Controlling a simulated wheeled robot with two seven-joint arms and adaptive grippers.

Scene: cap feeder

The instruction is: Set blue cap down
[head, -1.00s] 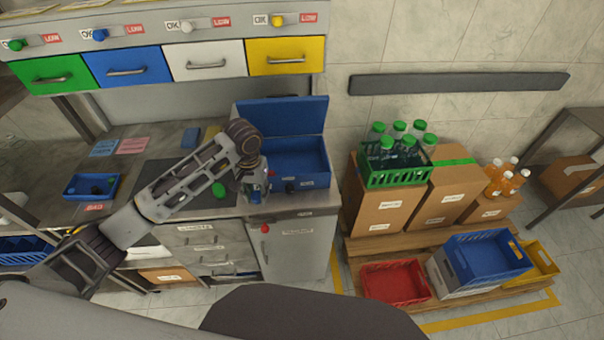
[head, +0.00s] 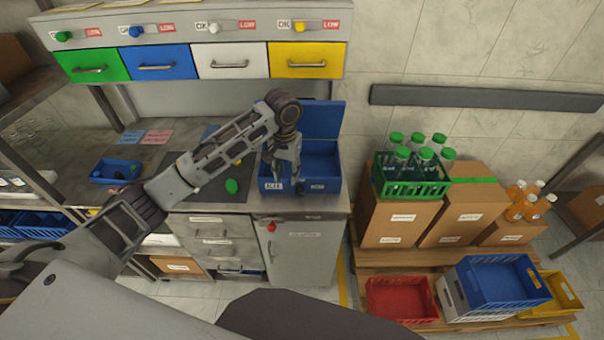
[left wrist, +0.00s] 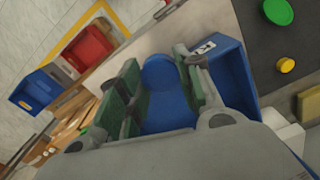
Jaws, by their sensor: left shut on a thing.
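My left gripper (head: 295,176) hangs over the front part of the open blue box (head: 325,163) on the right end of the counter. In the left wrist view its green-padded fingers (left wrist: 161,88) are closed on the blue cap (left wrist: 160,70), a round blue disc. Blue surface of the box shows just beyond and below the cap, so I cannot tell whether the cap touches it. The cap is hidden by the fingers in the head view. My right gripper is not in view.
A dark mat (head: 205,192) left of the box bears a green cap (head: 231,186); a yellow cap (left wrist: 287,65) shows in the left wrist view. A small blue tray (head: 116,172) stands further left. The box's raised lid (head: 322,117) is behind it. Bottles in a green crate (head: 412,185) stand right.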

